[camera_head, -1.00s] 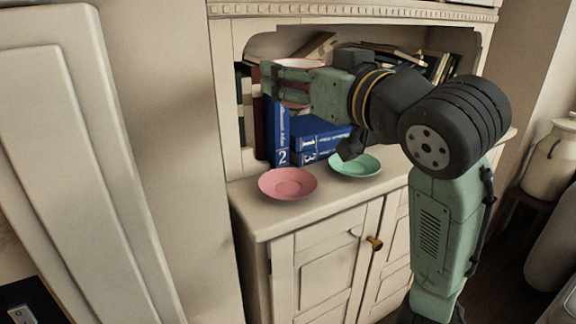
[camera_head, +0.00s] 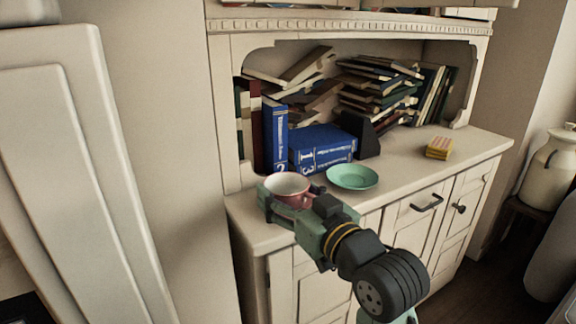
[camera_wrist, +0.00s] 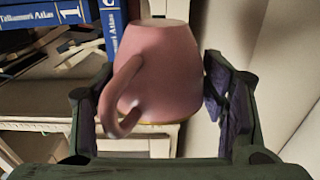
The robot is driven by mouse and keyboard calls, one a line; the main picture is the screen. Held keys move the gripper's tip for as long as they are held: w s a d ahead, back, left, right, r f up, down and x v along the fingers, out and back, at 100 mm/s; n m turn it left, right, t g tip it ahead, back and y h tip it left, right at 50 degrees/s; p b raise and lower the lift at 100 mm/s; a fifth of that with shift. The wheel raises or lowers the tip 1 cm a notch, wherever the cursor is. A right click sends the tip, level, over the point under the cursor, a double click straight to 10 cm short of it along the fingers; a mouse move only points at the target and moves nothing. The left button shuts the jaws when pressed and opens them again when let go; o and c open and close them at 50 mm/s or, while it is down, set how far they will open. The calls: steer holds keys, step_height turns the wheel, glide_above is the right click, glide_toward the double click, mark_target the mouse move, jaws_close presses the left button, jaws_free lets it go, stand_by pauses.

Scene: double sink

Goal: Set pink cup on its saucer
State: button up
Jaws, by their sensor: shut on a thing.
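A green saucer (camera_head: 352,177) lies just right of the cup. Blue books (camera_head: 322,149) stand and lie close behind. The counter (camera_head: 405,160) is clear between the green saucer and the block.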

steer(key=shift+w+r+p, duration=0.25)
steer(key=shift+r+p, duration=0.05)
steer(key=shift+p, duration=0.4)
steer(key=w, duration=0.3)
steer(key=w+f, duration=0.1)
steer(key=w, duration=0.6)
steer(key=shift+w+f+p, duration=0.35)
steer(key=shift+f, duration=1.8)
steer(key=shift+f, duration=0.3)
steer(key=o, duration=0.8)
steer(key=shift+f+b, duration=0.1)
steer(key=shift+b, duration=0.2)
steer(key=shift+c, duration=0.2)
steer(key=o, duration=0.5)
steer(key=shift+c, duration=0.2)
